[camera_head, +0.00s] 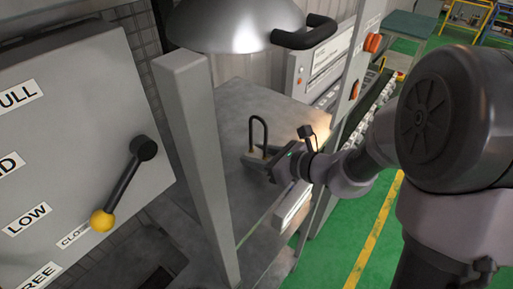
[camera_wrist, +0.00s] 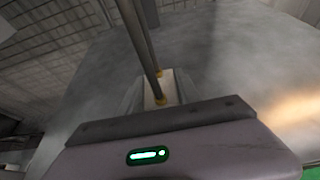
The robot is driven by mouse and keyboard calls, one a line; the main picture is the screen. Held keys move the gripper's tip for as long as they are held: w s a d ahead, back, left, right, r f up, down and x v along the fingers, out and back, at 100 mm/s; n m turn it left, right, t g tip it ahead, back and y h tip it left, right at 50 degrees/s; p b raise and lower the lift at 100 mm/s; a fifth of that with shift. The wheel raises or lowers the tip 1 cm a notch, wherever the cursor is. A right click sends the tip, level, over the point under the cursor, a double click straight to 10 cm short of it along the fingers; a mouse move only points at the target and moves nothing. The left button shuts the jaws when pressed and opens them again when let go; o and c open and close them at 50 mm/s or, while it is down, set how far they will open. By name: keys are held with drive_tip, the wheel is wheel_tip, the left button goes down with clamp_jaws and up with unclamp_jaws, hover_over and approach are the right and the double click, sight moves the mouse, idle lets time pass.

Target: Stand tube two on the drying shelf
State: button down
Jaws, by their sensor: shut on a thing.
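A dark U-shaped tube (camera_head: 258,132) stands upright at the tip of my gripper (camera_head: 262,156), over the grey shelf (camera_head: 238,101) in the head view. My gripper is shut on it near its lower end. In the wrist view, the tube's two dark legs (camera_wrist: 140,42) with brass-coloured ends rise between the jaws of my gripper (camera_wrist: 158,95). A pale block shows at the foot of the legs. No number on the tube is readable. I cannot tell whether its foot touches the shelf.
A grey post (camera_head: 199,168) stands left of the shelf. A metal dome (camera_head: 236,25) with a dark handle hangs above. A panel with a yellow-knobbed lever (camera_head: 123,185) is at left. A control box (camera_head: 323,65) stands behind right. Shelf surface around the tube looks clear.

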drive_tip(key=shift+s, duration=0.1)
drive_tip(key=shift+f, duration=0.1)
drive_tip(key=c, duration=0.8)
unclamp_jaws()
drive_tip(key=shift+c, duration=0.2)
